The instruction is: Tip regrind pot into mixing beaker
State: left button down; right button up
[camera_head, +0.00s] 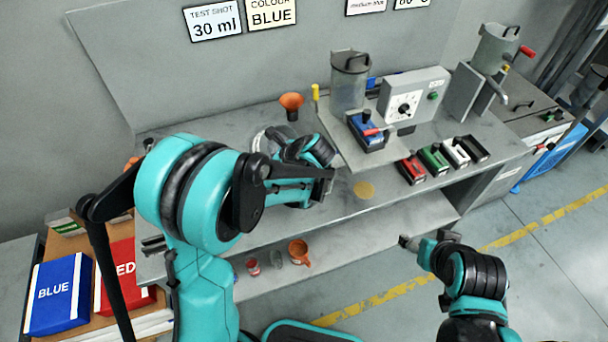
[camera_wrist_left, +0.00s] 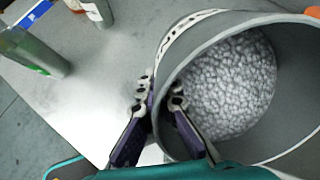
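A wide grey vessel with a marked strip, probably the mixing beaker (camera_head: 262,139), stands on the bench, partly behind my left arm. In the left wrist view this vessel (camera_wrist_left: 290,157) holds pale grey granules (camera_wrist_left: 235,85). My left gripper (camera_wrist_left: 160,92) is at its rim, one finger outside and one overlapping the opening. Whether the fingers press on the wall is unclear. An orange cup with a handle (camera_head: 298,252), a clear cup (camera_head: 277,258) and a red cup (camera_head: 253,267) stand on the lower shelf; which is the regrind pot is unclear.
An orange funnel-like piece (camera_head: 291,101) stands behind the vessel. A machine with a hopper (camera_head: 350,80) and a grey control box (camera_head: 413,97) stand to the right. Small coloured blocks (camera_head: 433,160) line the bench's front. Blue (camera_head: 58,293) and red bags (camera_head: 120,268) lie at left.

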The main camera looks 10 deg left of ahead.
pick_arm(q)
jog(key=shift+r+y+b, duration=0.45)
jog(key=shift+y+b, duration=0.15)
dwell(0.8)
jog(key=shift+f+t+y+b, duration=0.15)
jog(key=shift+t+y+b, duration=0.5)
jog(key=shift+b, duration=0.85)
jog(key=shift+r+y+b, duration=0.4)
jog(key=shift+y+b, duration=0.15)
jog(key=shift+b, duration=0.05)
dwell(0.8)
dwell(0.9)
